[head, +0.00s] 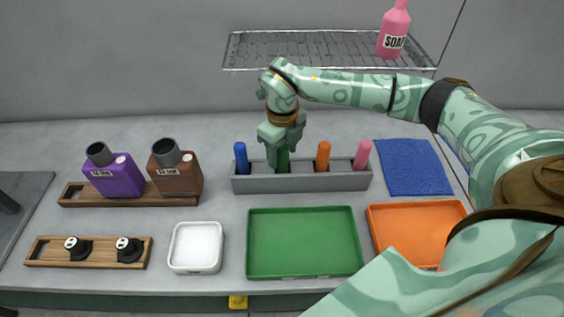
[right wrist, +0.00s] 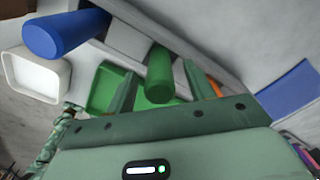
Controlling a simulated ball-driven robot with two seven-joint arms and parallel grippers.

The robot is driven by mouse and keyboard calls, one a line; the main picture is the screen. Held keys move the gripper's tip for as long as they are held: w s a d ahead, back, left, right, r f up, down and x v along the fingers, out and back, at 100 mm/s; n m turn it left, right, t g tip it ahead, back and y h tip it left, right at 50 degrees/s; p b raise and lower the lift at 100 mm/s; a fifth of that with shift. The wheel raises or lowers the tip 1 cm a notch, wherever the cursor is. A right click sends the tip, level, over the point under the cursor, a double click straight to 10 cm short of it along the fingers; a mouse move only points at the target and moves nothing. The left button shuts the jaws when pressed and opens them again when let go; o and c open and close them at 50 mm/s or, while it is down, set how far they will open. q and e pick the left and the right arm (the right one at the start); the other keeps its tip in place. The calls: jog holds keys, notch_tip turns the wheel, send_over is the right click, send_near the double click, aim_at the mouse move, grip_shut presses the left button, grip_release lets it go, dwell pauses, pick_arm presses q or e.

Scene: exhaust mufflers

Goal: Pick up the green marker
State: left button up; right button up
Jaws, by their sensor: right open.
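The green marker (head: 283,165) stands in the grey rack (head: 255,185), second from the left. My right gripper (head: 282,148) is right above and around its upper part in the head view and partly hides it. In the right wrist view the green marker (right wrist: 160,72) lies between the two fingers of the right gripper (right wrist: 158,84), with a gap showing on both sides. The gripper is open. My left gripper is not in view.
Beside it in the rack stand a blue marker (head: 241,158), an orange marker (head: 323,155) and a pink marker (head: 362,154). A green tray (head: 305,270) and an orange tray (head: 452,207) lie in front. A wire shelf (head: 300,45) holding a pink soap bottle (head: 393,25) is behind.

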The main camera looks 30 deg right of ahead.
jog(key=shift+f, duration=0.3)
jog(key=shift+r, duration=0.1)
jog(key=c, duration=1)
